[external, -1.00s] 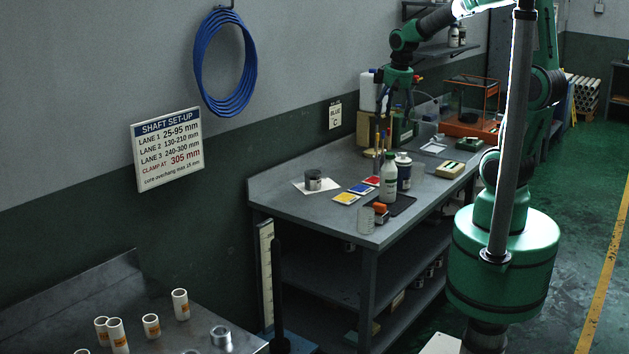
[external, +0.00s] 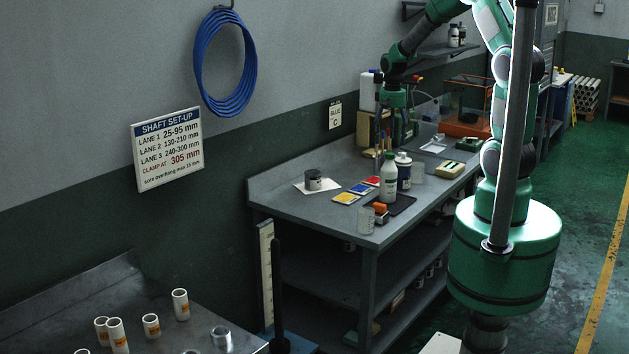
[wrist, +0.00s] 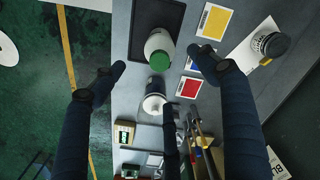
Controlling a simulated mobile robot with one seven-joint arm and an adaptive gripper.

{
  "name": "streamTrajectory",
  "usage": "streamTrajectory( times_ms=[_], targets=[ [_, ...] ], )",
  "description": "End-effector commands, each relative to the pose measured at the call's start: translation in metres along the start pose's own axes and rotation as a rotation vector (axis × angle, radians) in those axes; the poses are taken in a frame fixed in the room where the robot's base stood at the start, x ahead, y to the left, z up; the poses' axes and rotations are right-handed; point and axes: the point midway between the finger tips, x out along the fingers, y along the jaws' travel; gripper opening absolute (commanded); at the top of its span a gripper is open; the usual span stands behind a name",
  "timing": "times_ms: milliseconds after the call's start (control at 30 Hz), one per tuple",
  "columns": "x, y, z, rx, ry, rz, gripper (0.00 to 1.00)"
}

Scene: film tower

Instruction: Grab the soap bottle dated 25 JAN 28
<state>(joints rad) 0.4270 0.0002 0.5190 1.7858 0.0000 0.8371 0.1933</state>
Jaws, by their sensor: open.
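In the wrist view the white bottle (wrist: 160,42) shows a green cap. No date is readable on either. My gripper (external: 393,130) is above the bench, behind and above these bottles. In the wrist view my gripper (wrist: 157,60) has its fingers spread wide and empty, with the white bottle beyond and between them.
Colour cards (external: 359,188), a dark jar (external: 313,180) on white paper, a clear beaker (external: 366,220) and an orange-topped item (external: 380,212) lie around the bottles. Upright tools (external: 381,142) stand near the gripper. The bench's left end (external: 275,194) is clear.

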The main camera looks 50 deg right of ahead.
Motion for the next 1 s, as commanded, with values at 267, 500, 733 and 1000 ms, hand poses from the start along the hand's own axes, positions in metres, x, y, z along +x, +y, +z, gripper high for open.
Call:
streamTrajectory(
  times_ms=[267,500,733,1000],
  targets=[
    [0.012,0.000,0.001,-0.001,-0.002,0.000,0.74],
    [0.046,0.000,0.001,-0.001,-0.003,0.000,0.74],
    [0.076,0.000,0.000,-0.001,0.000,0.000,0.74],
    [0.086,0.000,0.000,-0.001,0.000,0.000,0.74]
  ],
)
